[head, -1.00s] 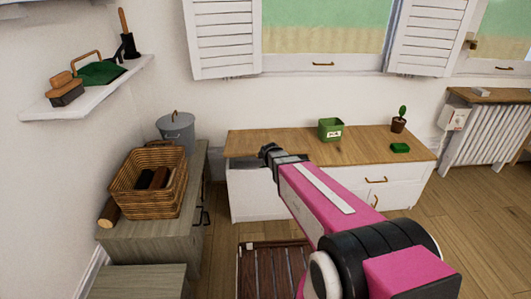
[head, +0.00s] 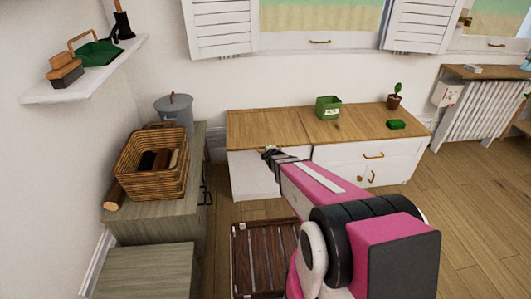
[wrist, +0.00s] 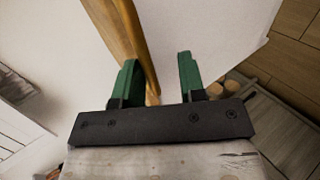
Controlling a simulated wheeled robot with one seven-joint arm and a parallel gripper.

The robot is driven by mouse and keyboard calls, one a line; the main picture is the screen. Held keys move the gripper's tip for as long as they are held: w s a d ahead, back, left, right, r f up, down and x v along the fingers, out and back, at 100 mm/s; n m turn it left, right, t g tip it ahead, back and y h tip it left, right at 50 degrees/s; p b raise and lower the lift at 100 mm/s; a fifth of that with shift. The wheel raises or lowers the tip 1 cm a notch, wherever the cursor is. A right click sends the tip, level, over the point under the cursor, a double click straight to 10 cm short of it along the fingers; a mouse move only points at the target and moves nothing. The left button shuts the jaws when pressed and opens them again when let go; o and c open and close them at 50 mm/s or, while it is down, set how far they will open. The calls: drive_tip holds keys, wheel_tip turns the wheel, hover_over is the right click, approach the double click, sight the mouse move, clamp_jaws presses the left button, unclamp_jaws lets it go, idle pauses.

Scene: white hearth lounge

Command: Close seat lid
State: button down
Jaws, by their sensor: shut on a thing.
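The white bench under the window has a wooden top, whose left part is the seat lid (head: 262,123). In the head view the lid looks flat and level with the wooden top to its right, with no clear gap at the front. My gripper (head: 267,151) is at the lid's front edge, above the white front panel. In the wrist view the green fingers of my gripper (wrist: 158,78) stand apart, with the lid's wooden edge (wrist: 127,35) running in between, close to the left finger. The exact contact is hard to see.
A green box (head: 328,107), a potted cactus (head: 394,101) and a green block (head: 396,124) stand on the right part of the top. A cabinet with a wicker basket (head: 152,165) is at left. A slatted wooden piece (head: 265,258) lies on the floor in front.

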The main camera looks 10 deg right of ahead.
drive_tip(key=c, duration=1.8)
unclamp_jaws()
drive_tip(key=shift+f, duration=0.8)
drive_tip(key=shift+c, duration=0.2)
drive_tip(key=o, duration=0.7)
drive_tip(key=shift+r, duration=0.1)
drive_tip(key=v, duration=1.1)
drive_tip(key=shift+w+a+r, duration=0.15)
